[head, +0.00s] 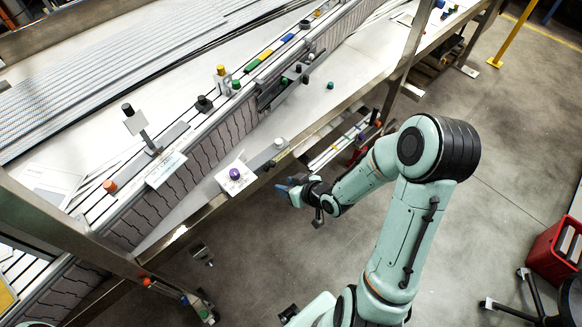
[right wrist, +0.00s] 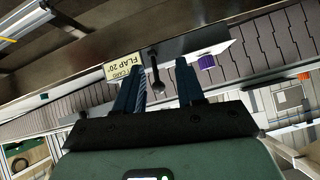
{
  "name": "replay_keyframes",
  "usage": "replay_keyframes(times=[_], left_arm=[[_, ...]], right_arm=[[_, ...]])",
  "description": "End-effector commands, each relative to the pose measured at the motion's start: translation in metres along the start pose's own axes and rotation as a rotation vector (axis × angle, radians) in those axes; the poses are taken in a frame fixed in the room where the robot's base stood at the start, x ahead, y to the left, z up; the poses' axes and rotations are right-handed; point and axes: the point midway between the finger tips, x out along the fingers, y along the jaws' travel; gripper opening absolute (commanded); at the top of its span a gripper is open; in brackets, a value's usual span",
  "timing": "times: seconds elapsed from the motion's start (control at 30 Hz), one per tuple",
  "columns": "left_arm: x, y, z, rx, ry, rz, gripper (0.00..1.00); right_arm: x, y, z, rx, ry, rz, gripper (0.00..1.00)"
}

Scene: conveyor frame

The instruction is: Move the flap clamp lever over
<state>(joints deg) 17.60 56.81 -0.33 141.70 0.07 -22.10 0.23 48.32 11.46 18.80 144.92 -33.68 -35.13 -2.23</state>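A dark lever with a round knob end (right wrist: 157,82) hangs from the edge of the frame in the right wrist view. A yellowish card reading "FLAP 20" (right wrist: 124,67) is beside it, upside down in that view. My right gripper (right wrist: 160,70) is open, and the lever appears in the gap between its two dark blue fingers. I see no contact between fingers and lever. In the head view my right gripper (head: 288,187) is just off the near edge of the conveyor frame; the lever cannot be made out there.
A white plate with a purple knob (head: 235,174) sits on the frame close to the right gripper; the purple knob also shows in the right wrist view (right wrist: 206,62). The slatted conveyor side (head: 170,190) runs behind. A red bin (head: 553,250) stands far right.

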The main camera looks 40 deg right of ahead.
Motion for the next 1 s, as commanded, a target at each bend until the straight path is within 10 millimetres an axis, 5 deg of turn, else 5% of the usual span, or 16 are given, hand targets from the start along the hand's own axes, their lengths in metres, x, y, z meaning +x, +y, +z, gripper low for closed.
replay_keyframes(times=[0.1,0.3,0.87,1.0], left_arm=[[-0.004,0.002,-0.002,0.001,0.003,0.001,0.43],[-0.001,0.001,-0.001,0.0,0.001,0.0,0.43],[0.058,-0.028,0.021,-0.012,-0.034,-0.012,0.43],[0.055,-0.027,0.02,-0.012,-0.032,-0.011,0.43]], right_arm=[[-0.022,0.009,-0.035,-0.102,0.08,0.031,0.38],[-0.027,0.011,-0.047,-0.157,0.112,0.039,0.38],[0.051,0.013,-0.052,-0.153,0.112,0.038,0.38],[0.05,0.013,-0.056,-0.153,0.111,0.039,0.07]])
